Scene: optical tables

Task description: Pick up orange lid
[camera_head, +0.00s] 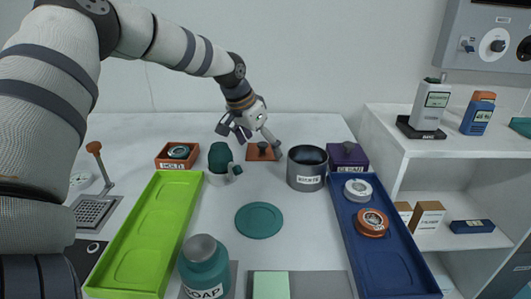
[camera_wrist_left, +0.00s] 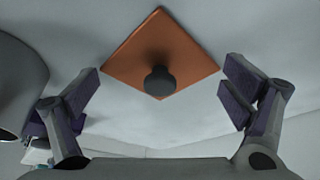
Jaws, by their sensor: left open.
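The orange lid (camera_head: 262,153) is a flat square plate with a dark round knob, lying at the back of the white table. In the left wrist view the lid (camera_wrist_left: 178,52) shows as an orange diamond with its dark knob (camera_wrist_left: 159,82) near the middle. My left gripper (camera_head: 250,138) is just above and beside the lid in the head view. In the wrist view the two fingers of my left gripper (camera_wrist_left: 160,103) stand wide apart, one on each side of the knob, with nothing between them in contact. My right gripper is not in view.
A dark grey pot (camera_head: 306,179) and a purple box (camera_head: 348,157) stand right of the lid. A cup with a green cactus-like thing (camera_head: 220,160) stands left, beside an orange box (camera_head: 179,162). A green tray (camera_head: 113,273) and blue tray (camera_head: 402,280) flank a teal disc (camera_head: 259,220).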

